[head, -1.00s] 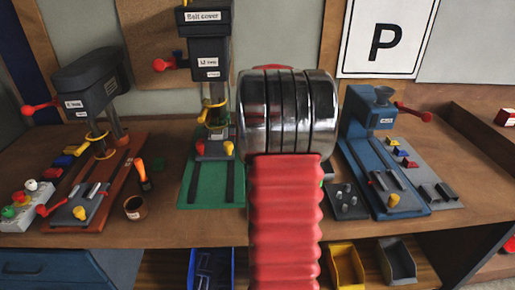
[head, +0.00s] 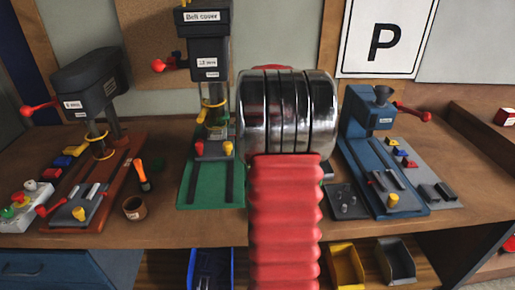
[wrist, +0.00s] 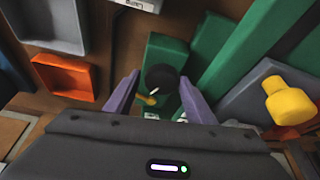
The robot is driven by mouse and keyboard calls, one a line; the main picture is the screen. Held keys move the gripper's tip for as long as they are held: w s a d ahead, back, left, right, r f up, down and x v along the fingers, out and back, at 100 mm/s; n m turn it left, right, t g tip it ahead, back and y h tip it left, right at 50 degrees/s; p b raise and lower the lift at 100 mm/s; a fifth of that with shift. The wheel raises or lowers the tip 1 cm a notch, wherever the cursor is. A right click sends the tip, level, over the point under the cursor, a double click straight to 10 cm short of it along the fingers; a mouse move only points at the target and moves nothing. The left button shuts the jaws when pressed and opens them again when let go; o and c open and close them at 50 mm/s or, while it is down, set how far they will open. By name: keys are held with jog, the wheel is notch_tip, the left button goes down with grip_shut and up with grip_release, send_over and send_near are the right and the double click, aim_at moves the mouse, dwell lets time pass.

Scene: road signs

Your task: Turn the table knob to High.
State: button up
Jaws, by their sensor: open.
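A small yellow piece lies just below the knob. White labels below it are partly hidden by my gripper body and cannot be read. In the head view my arm hides my gripper and the knob.
In the wrist view a yellow knob (wrist: 288,102) stands at the right and an orange bin (wrist: 64,76) at the left. In the head view several drill presses, a blue one (head: 372,150) among them, stand on the brown bench (head: 285,222).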

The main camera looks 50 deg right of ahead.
jog(key=shift+w+r, duration=0.1)
jog(key=shift+w, duration=0.15)
jog(key=shift+r, duration=0.15)
jog(key=shift+r, duration=0.65)
jog(key=s+v, duration=0.1)
jog(key=v, duration=1.3)
jog(key=shift+s, duration=0.15)
dwell(1.1)
jog(key=shift+d+f, duration=0.1)
jog(key=shift+f, duration=0.05)
jog(key=v, duration=1.3)
jog(key=shift+r, duration=0.4)
